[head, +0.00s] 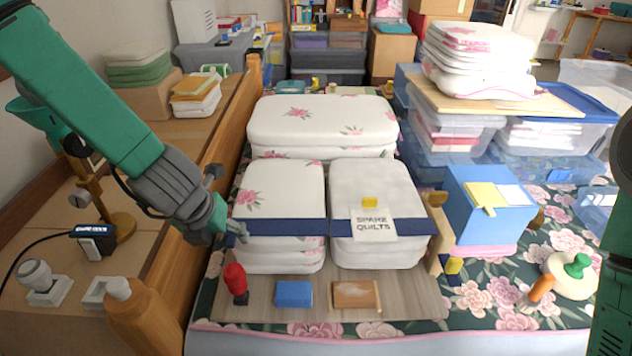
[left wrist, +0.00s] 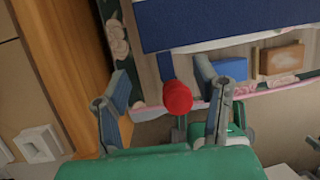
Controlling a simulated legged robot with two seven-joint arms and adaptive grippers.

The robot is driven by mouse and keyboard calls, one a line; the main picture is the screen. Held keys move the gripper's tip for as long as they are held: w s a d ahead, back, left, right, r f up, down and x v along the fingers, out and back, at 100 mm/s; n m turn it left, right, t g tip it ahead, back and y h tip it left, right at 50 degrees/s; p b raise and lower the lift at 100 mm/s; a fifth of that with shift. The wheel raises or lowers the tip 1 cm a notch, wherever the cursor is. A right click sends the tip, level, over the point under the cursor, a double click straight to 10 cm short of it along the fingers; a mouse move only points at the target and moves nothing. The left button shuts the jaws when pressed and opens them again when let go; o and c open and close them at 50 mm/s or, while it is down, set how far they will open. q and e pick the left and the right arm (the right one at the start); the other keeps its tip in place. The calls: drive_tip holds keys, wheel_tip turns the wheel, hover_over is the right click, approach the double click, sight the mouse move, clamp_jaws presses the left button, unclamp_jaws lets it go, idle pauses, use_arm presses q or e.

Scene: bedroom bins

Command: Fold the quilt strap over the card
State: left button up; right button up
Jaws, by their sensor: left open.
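The navy quilt strap (head: 285,227) runs across the front of two white folded quilt stacks, the left one (head: 278,188) floral. It also crosses the top of the left wrist view (left wrist: 230,20). The card (head: 374,226), reading "SPARE QUILTS", shows in front of the strap on the right stack (head: 375,183), with a yellow block or clip (head: 370,202) at its top edge. My left gripper (head: 228,230) is beside the strap's left end. In the left wrist view its fingers (left wrist: 162,74) are spread, with nothing clearly held; contact with the strap is unclear. My right gripper is out of view.
A red-topped object (head: 235,280), blue block (head: 294,294) and wooden block (head: 357,295) sit on the board before the quilts. A wooden rail (head: 205,190) runs along the left. A blue box (head: 489,205) stands right, near a green-knobbed white object (head: 572,275).

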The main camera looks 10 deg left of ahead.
use_arm(q)
drive_tip(key=shift+d+f, duration=0.1)
drive_tip(key=shift+d, duration=0.4)
drive_tip(key=shift+a+f+b, duration=0.35)
drive_tip(key=shift+b, duration=0.05)
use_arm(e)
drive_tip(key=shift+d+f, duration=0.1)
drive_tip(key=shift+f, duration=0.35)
use_arm(q)
drive_tip(key=shift+d+f, duration=0.15)
drive_tip(key=shift+d, duration=0.1)
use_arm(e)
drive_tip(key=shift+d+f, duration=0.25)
use_arm(q)
drive_tip(key=shift+a+f+b, duration=0.15)
drive_tip(key=shift+f+b, duration=0.15)
drive_tip(key=shift+b, duration=0.05)
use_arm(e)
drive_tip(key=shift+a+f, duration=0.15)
use_arm(q)
drive_tip(key=shift+f+b, duration=0.5)
drive_tip(key=shift+f, duration=0.05)
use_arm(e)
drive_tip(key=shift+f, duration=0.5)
use_arm(q)
drive_tip(key=shift+r, duration=0.1)
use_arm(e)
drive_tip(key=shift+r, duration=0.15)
use_arm(q)
clamp_jaws()
